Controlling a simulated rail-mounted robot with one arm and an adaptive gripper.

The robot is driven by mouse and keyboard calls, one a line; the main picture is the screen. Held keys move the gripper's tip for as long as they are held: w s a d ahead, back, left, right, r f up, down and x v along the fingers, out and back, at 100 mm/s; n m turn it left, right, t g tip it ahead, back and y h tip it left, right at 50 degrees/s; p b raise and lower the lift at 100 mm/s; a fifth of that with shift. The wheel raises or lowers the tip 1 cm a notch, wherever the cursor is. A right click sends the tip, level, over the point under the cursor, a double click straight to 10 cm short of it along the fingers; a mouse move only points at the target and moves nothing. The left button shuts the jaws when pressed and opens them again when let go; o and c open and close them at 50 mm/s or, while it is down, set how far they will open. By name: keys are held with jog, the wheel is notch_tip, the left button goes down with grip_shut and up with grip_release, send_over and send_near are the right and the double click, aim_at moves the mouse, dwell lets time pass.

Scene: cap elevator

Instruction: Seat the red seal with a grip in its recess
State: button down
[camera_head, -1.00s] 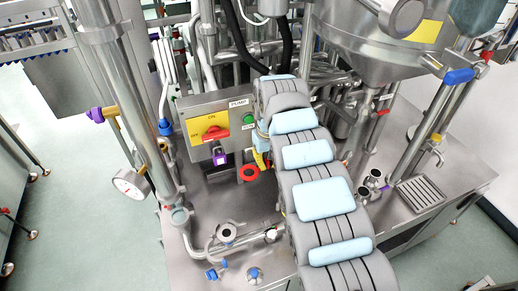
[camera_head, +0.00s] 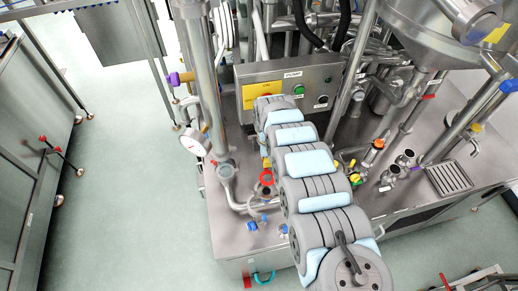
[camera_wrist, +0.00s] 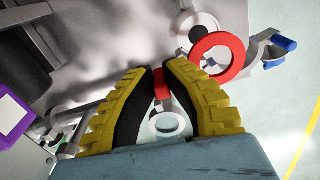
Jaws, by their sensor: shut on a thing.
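The red seal shows as a flat ring (camera_wrist: 232,66) with a short tab in the wrist view, just beyond my right fingertip. In the head view the ring (camera_head: 266,178) is low over the pipework in front of the control box. My gripper (camera_wrist: 161,75) has yellow ribbed fingers, closed at the tips around a red piece that looks like the seal's grip. The join between grip and ring is partly hidden by the finger. My arm covers most of the gripper in the head view. I cannot tell which fitting is the recess.
Metal pipe fittings with blue handles (camera_head: 252,225) stand at the deck's front edge; one blue handle (camera_wrist: 283,42) shows in the wrist view. The control box (camera_head: 290,84) is behind my arm. A pressure gauge (camera_head: 192,142) is to the left. Open floor lies farther left.

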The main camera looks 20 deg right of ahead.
aim_at(265, 172)
jog(key=shift+s+a+f+n, duration=0.1)
jog(key=shift+a+f+n, duration=0.3)
jog(key=shift+n, duration=0.1)
jog(key=shift+f+b, duration=1.7)
jog(key=shift+f, duration=0.7)
jog(key=shift+f+b, duration=0.65)
jog(key=shift+f, duration=0.4)
dwell(4.0)
